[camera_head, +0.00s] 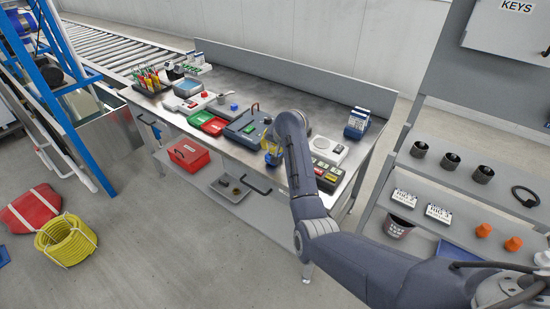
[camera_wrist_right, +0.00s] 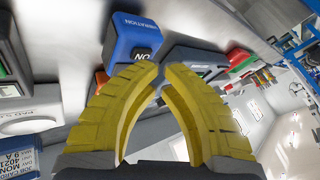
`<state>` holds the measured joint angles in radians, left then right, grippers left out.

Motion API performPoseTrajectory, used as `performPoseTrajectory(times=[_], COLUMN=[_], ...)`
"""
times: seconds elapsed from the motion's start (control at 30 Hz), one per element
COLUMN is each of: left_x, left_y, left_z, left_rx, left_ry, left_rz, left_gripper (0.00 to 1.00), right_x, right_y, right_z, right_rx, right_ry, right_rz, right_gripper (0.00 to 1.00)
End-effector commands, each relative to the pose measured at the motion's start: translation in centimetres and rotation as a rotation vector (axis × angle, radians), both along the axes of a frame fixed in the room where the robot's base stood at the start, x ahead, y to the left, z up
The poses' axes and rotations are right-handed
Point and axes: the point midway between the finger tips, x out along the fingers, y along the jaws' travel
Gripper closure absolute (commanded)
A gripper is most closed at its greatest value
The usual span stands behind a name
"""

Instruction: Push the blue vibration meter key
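The blue vibration meter (camera_wrist_right: 132,34) shows in the right wrist view with "VIBRATION" lettering. An area marked "ON" (camera_wrist_right: 142,55), upside down in this view, is on its near end, just beyond my fingertips. My right gripper (camera_wrist_right: 161,69) has two yellow fingers whose tips nearly meet, with nothing seen between them. I cannot tell whether the tips touch the meter. In the head view my right gripper (camera_head: 273,158) is at the bench's front edge, by a small blue patch of the meter (camera_head: 271,146); my arm hides part of it. My left gripper is not in view.
A dark device with buttons (camera_head: 326,171), a white round-topped scale (camera_head: 328,149) and a blue card holder (camera_head: 357,121) stand right.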

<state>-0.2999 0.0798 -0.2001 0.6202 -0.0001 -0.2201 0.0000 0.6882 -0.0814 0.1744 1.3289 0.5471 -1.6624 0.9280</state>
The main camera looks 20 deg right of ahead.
Motion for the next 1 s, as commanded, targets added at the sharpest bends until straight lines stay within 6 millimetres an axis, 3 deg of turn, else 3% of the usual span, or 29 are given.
performPoseTrajectory(times=[0.47,1.0], left_x=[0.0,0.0], left_y=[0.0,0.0], left_z=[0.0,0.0], left_rx=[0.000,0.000], left_ry=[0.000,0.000], left_rz=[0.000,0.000], left_gripper=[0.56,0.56], right_x=[0.0,0.0], right_y=[0.0,0.0], right_z=[0.7,5.1], right_rx=[0.000,0.001], right_ry=[-0.001,-0.002], right_rz=[0.000,0.000], right_gripper=[1.00,1.00])
